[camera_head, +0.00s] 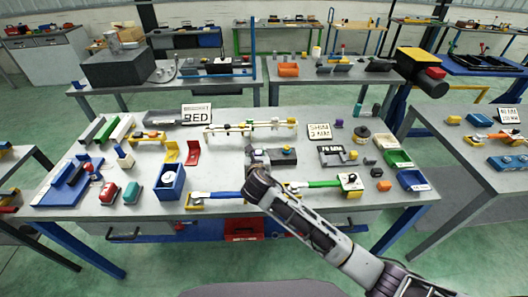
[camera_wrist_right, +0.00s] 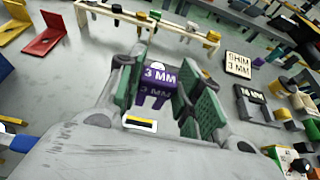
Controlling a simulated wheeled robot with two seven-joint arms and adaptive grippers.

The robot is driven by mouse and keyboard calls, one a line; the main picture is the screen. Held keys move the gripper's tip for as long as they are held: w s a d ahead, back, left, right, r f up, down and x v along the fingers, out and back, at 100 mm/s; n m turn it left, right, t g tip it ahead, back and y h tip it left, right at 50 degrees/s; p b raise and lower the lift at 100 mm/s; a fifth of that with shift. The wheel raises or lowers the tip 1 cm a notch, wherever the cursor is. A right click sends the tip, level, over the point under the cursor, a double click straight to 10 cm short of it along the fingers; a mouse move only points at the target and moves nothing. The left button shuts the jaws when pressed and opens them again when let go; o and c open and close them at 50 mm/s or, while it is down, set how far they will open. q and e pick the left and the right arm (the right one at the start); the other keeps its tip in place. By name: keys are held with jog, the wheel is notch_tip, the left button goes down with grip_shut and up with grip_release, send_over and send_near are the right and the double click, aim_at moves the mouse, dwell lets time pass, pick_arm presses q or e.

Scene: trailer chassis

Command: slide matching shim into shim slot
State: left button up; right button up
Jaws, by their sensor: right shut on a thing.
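My right gripper (camera_head: 262,168) reaches over the middle of the bench in the head view. In the right wrist view its green-padded fingers (camera_wrist_right: 165,95) are shut on a purple shim marked 3 MM (camera_wrist_right: 158,74). The shim has two legs pointing toward the bottom of the picture. A white and yellow edged dark opening (camera_wrist_right: 139,124) shows just below the shim; I cannot tell whether they touch. In the head view a dark grey block (camera_head: 284,156) lies beside the gripper, which hides part of it. A sign reading SHIM 3 MM (camera_head: 319,131) stands behind. My left gripper is not in view.
A long cream rail on posts (camera_head: 252,126) stands behind the gripper. A grey 16 MM piece (camera_head: 337,156) is to the right. A blue bin (camera_head: 170,182) and red bracket (camera_head: 193,153) are to the left. Blue-handled (camera_head: 215,196) and green-handled (camera_head: 315,184) tools lie in front.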

jog(key=shift+s+a+r, duration=0.1)
jog(key=shift+s, duration=0.35)
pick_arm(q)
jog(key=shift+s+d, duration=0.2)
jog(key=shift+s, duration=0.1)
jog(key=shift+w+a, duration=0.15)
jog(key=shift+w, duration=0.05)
pick_arm(e)
jog(key=shift+w, duration=0.1)
jog(key=shift+f, duration=2.2)
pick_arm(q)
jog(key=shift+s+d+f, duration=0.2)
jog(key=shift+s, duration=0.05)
pick_arm(e)
jog(key=shift+f, duration=0.65)
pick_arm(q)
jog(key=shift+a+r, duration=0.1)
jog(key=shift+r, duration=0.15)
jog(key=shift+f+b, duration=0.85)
pick_arm(e)
jog(key=shift+f, duration=2.4)
dwell(0.3)
